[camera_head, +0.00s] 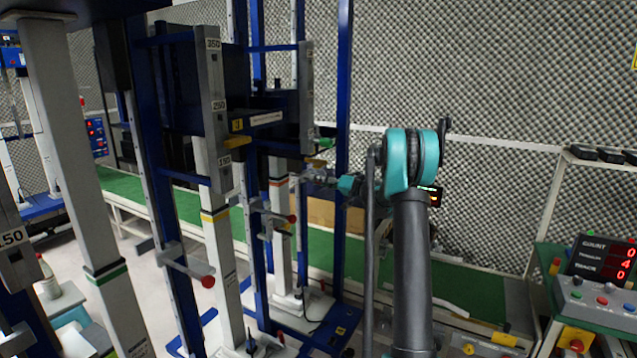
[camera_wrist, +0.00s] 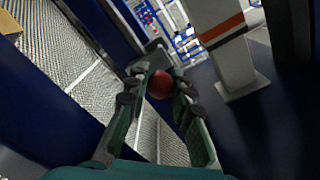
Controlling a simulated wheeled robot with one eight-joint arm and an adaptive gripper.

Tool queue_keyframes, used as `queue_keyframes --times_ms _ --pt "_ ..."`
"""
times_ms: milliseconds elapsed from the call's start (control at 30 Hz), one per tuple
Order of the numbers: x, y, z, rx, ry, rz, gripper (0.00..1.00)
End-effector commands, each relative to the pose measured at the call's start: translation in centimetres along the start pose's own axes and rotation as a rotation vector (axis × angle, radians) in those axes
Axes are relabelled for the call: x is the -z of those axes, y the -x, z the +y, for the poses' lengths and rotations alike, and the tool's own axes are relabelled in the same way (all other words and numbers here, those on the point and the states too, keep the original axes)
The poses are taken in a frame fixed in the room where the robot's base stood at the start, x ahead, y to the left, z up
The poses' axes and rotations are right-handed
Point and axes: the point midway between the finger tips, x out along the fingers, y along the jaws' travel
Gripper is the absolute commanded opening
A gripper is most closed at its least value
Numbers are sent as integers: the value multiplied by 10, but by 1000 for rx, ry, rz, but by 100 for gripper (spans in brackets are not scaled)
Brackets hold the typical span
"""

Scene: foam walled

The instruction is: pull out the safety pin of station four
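My gripper (camera_head: 312,175) reaches left to the rear station, at the height of the orange band on its white column (camera_head: 283,245). In the wrist view, my gripper (camera_wrist: 160,78) has its fingers drawn in on both sides of a red ball knob (camera_wrist: 160,86), which looks like a safety pin's end. The fingers seem shut on it; the pin's shaft is hidden. In the head view this knob is hidden by the gripper. Two other red knobs show, one on the middle station (camera_head: 291,219) and one on a nearer station (camera_head: 208,281).
Blue uprights (camera_head: 344,100) stand close around my gripper. A green conveyor (camera_head: 460,287) runs behind the stations. A control box (camera_head: 600,303) with a red-digit display (camera_head: 605,258) stands at right. Grey foam covers the back wall.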

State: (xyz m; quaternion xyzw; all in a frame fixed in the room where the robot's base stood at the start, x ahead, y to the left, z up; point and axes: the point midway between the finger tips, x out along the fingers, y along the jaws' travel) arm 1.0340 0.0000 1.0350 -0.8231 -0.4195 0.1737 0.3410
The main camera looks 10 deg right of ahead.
Motion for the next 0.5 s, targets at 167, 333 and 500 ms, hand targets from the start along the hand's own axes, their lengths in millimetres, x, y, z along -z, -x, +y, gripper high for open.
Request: queue_keyframes --times_ms 167,333,500 --pt "0 0 0 0 0 0 0" --pt "0 5 0 -1 0 1 0" --pt "1 40 1 -4 0 3 0"
